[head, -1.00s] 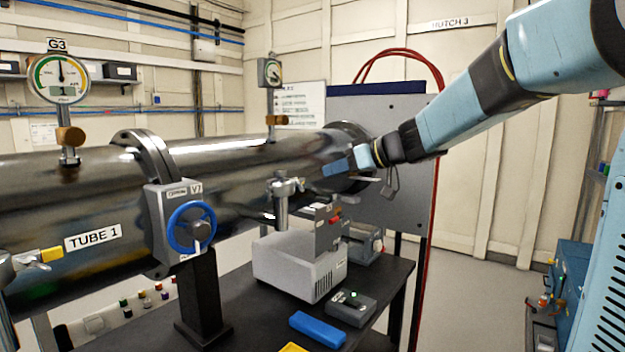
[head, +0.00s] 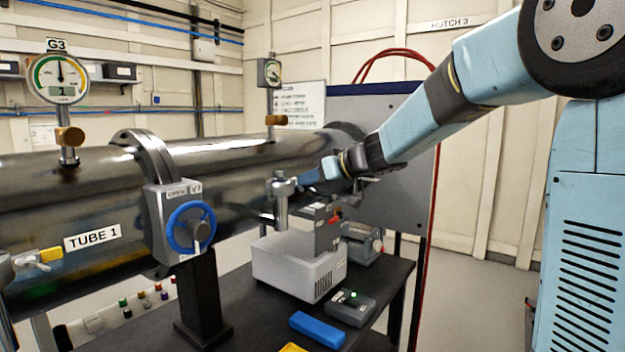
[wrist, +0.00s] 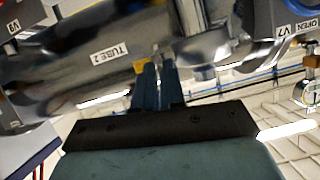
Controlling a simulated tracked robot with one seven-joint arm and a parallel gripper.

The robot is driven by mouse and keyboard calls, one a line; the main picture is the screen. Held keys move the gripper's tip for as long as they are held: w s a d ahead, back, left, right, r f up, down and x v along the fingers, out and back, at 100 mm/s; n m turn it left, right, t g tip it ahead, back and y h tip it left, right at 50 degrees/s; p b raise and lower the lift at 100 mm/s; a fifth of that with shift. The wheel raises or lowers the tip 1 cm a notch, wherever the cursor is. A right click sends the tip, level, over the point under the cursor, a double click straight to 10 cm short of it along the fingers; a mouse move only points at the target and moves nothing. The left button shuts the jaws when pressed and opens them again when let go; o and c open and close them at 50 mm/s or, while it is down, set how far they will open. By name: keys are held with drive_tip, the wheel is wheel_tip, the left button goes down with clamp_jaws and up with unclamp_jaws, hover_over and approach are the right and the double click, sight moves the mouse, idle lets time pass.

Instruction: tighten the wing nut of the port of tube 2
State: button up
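Tube 2 is the dark polished pipe (head: 245,150) beyond the valve; its label (wrist: 110,52) shows in the wrist view. Its port (head: 283,190), a grey metal stub with a clamp, stands at the tube's near side. My gripper (head: 308,177) is just right of the port's clamp, at about its height. In the wrist view my blue fingers (wrist: 157,72) are close together and point at the port's metal. A small yellow piece (wrist: 140,66) shows beside the left fingertip. I cannot make out the wing nut clearly, nor whether the fingers touch it.
A valve with a blue handwheel (head: 191,228) stands left of the port. A light grey pump box (head: 298,270) is below my gripper on the black table (head: 250,325). A gauge (head: 269,73) rises from the tube behind. A grey panel (head: 400,195) stands behind my arm.

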clamp_jaws()
drive_tip(key=f+m+y, duration=0.1)
drive_tip(key=m+y, duration=0.1)
drive_tip(key=m, duration=0.4)
drive_tip(key=f+m+y, duration=0.1)
drive_tip(key=m+y, duration=0.2)
drive_tip(key=m, duration=0.4)
drive_tip(key=w+d+f+m+g+y, duration=0.1)
drive_tip(key=m+y, duration=0.2)
drive_tip(key=m, duration=0.3)
drive_tip(key=shift+f+m, duration=0.25)
drive_tip(key=shift+m, duration=0.15)
idle(0.5)
idle(0.5)
drive_tip(key=shift+o, duration=0.7)
unclamp_jaws()
drive_tip(key=shift+w, duration=0.1)
